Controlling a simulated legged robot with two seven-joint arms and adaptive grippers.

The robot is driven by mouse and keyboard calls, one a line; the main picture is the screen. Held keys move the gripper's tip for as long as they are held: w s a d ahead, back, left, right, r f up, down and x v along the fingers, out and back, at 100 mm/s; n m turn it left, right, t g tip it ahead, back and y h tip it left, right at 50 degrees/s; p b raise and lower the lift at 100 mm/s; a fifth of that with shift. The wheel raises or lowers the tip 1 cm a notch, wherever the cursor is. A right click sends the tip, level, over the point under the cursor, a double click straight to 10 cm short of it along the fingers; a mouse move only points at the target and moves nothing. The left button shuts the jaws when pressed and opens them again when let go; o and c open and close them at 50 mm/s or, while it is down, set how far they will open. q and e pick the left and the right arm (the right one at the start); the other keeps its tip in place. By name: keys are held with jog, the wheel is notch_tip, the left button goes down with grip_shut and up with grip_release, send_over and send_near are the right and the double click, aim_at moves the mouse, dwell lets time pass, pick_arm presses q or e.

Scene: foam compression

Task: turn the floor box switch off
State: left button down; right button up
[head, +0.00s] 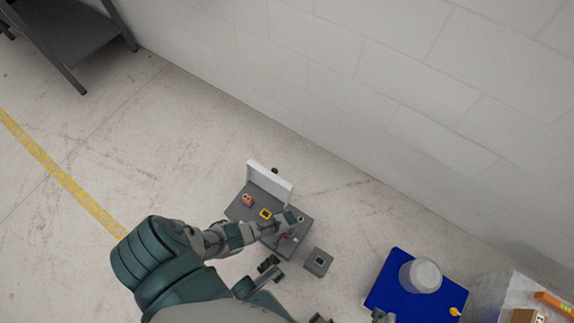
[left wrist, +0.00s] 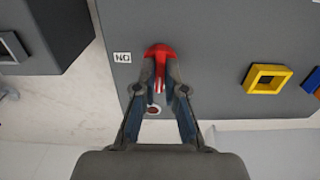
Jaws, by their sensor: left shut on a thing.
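The grey floor box (head: 241,207) stands on the floor near the wall, with a white upright panel (head: 270,183) along its back edge. Its red switch (left wrist: 160,50) is at the middle top of the left wrist view, beside a small white label (left wrist: 122,57) whose letters appear upside down, likely "ON". My left gripper (left wrist: 162,86) is shut on the red switch; its fingers hide part of it. In the head view my left gripper (head: 286,226) reaches over the box's right part. I cannot clearly make out my right gripper among my parts at the bottom edge.
A yellow square frame (left wrist: 266,79) sits on the box to the right of the switch. A small grey block (head: 318,262) is on the floor beside the box. A blue mat (head: 385,283) bearing a translucent round container (head: 421,275) lies further right. Bare floor extends left.

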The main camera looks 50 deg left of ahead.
pick_arm(q)
jog(key=shift+w+n, duration=0.2)
jog(key=shift+n, duration=0.1)
jog(key=c, duration=1.2)
grip_release()
jog(key=shift+s, duration=0.1)
jog(key=shift+c, duration=0.2)
jog(key=shift+r, duration=0.1)
notch_tip(320, 180, up, 12)
